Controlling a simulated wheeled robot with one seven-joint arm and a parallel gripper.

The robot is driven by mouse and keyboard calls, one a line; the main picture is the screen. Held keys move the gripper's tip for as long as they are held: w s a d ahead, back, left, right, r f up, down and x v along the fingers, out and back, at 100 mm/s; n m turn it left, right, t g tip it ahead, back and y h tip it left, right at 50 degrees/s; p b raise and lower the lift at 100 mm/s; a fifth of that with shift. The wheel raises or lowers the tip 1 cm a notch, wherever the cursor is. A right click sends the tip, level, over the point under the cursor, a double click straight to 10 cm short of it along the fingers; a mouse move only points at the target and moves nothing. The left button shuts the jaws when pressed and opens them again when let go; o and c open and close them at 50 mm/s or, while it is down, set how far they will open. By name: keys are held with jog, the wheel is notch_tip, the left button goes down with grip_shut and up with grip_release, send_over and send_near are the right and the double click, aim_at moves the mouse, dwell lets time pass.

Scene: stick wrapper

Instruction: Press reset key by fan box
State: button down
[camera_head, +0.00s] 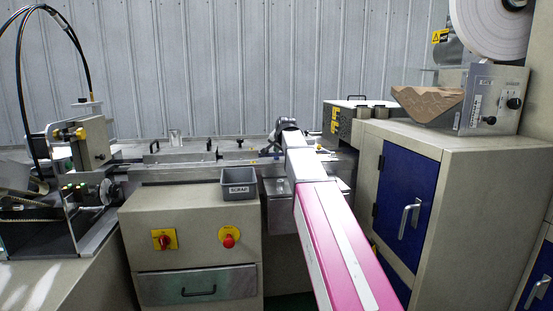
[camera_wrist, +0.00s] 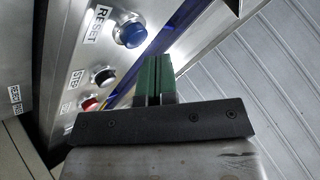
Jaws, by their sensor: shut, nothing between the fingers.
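The reset key is a blue round button (camera_wrist: 130,30) in a metal collar, next to a label (camera_wrist: 98,23) reading RESET, in the wrist view. It sits on a metal panel at the upper left of that view. My gripper (camera_wrist: 154,62) has its green fingers pressed together, with nothing between them. The fingertips show just below and to the right of the blue button in the picture; a gap shows between them. In the head view my arm reaches to the middle of the machine, and its fingers cannot be made out there. I cannot tell which part is the fan box.
A black button (camera_wrist: 103,75) and a red button (camera_wrist: 90,103) sit below the blue one. In the head view a grey SCRAP bin (camera_head: 239,184) stands left of my arm. A cabinet with a blue door (camera_head: 405,203) stands at right.

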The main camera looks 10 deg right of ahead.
jog(key=shift+f, duration=0.15)
jog(key=shift+f, duration=0.2)
jog(key=shift+f, duration=0.45)
dwell(0.7)
jog(key=shift+r, duration=0.9)
jog(key=shift+r, duration=2.5)
